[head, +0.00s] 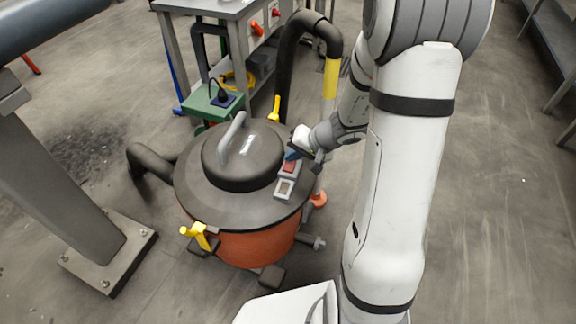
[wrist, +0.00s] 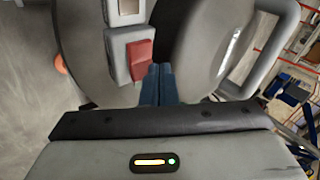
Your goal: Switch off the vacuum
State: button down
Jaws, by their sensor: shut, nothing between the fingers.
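The vacuum (head: 255,248) has an orange drum and a dark grey lid with a raised dome and a grey handle (head: 232,138). A red rocker switch (head: 289,167) sits in a light grey housing on the right side of the lid. It also shows in the wrist view (wrist: 140,60), with one end tilted up. My gripper (head: 291,155) is shut and empty, its blue fingertips at the dome-side end of the switch. In the wrist view the fingertips (wrist: 158,70) are right beside the red rocker; I cannot tell whether they touch it.
A second grey housing with a pale panel (head: 284,189) adjoins the switch. Yellow clamps (head: 199,235) hold the lid. A black hose (head: 288,70) with a yellow band rises behind. A green box with a plug (head: 212,102) and a grey bench (head: 225,8) stand behind.

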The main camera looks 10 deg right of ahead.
aim_at(294, 162)
jog(key=shift+w+d+r+p, duration=0.15)
jog(key=shift+w+r+p, duration=0.1)
jog(key=shift+r+p, duration=0.45)
jog(key=shift+w+d+r+p, duration=0.1)
jog(key=shift+w+r+p, duration=0.2)
jog(key=shift+r, duration=0.6)
jog(key=shift+w+d+r+p, duration=0.15)
jog(key=shift+r+p, duration=0.45)
jog(key=shift+r, duration=0.2)
